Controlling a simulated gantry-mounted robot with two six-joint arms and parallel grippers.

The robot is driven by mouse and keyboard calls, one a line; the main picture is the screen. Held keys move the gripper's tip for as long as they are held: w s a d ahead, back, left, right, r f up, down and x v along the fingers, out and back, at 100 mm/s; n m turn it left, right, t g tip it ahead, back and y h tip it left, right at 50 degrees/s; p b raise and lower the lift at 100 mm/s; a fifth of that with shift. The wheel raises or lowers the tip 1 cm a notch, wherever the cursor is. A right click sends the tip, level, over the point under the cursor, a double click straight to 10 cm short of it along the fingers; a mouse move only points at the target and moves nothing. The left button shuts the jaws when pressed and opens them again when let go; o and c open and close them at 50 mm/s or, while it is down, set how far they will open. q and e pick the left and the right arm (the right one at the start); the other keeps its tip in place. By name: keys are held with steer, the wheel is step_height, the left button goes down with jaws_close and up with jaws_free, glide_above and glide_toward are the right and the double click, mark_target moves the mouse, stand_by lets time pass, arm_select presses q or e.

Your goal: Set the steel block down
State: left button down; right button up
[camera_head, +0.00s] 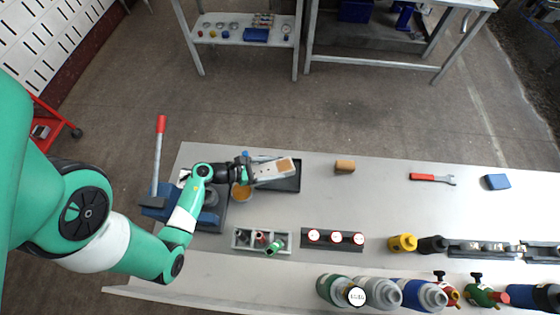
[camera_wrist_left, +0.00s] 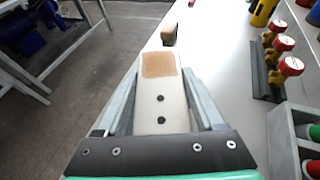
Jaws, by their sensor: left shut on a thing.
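The steel block (camera_head: 267,171) is a pale, long block with a brown patch at its far end. It also shows in the left wrist view (camera_wrist_left: 160,98), with two dark holes in its face. My left gripper (camera_head: 270,169) is shut on it, one finger along each side, as the left wrist view (camera_wrist_left: 163,82) shows. In the head view the block overlaps a dark shallow tray (camera_head: 288,185) on the bench. I cannot tell whether block and tray touch. My right gripper is out of view.
A brown wooden block (camera_head: 345,166) stands right of the tray. An orange round container (camera_head: 241,192) is close at its left. A grey bin (camera_head: 262,239) and a rack with red-rimmed gauges (camera_head: 335,239) lie nearer the front. The bench (camera_head: 390,205) between is clear.

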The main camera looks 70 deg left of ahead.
mark_target(279, 167)
arm_select(q)
steer(key=w+f, duration=0.1)
steer(key=f, duration=0.1)
steer(key=w+a+f+b, duration=0.1)
steer(key=shift+w+a+f, duration=0.1)
steer(key=shift+a+f, duration=0.05)
steer(key=shift+f, duration=0.2)
steer(key=shift+w+a+f, duration=0.15)
steer(key=shift+w+f, duration=0.05)
steer(key=shift+w, duration=0.05)
steer(key=f+b, duration=0.1)
steer(key=f, duration=0.1)
steer(key=f+b, duration=0.1)
steer(key=shift+w+a+f+b, duration=0.2)
steer(key=shift+f+b, duration=0.1)
steer(key=shift+f, duration=0.1)
steer(key=shift+r, duration=0.1)
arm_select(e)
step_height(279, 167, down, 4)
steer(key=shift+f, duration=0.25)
arm_select(q)
steer(key=shift+c, duration=2.3)
jaws_free()
steer(key=shift+f, duration=0.2)
steer(key=o, duration=0.5)
steer(key=shift+c, duration=0.2)
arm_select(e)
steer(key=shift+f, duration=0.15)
arm_select(q)
steer(key=shift+r, duration=0.15)
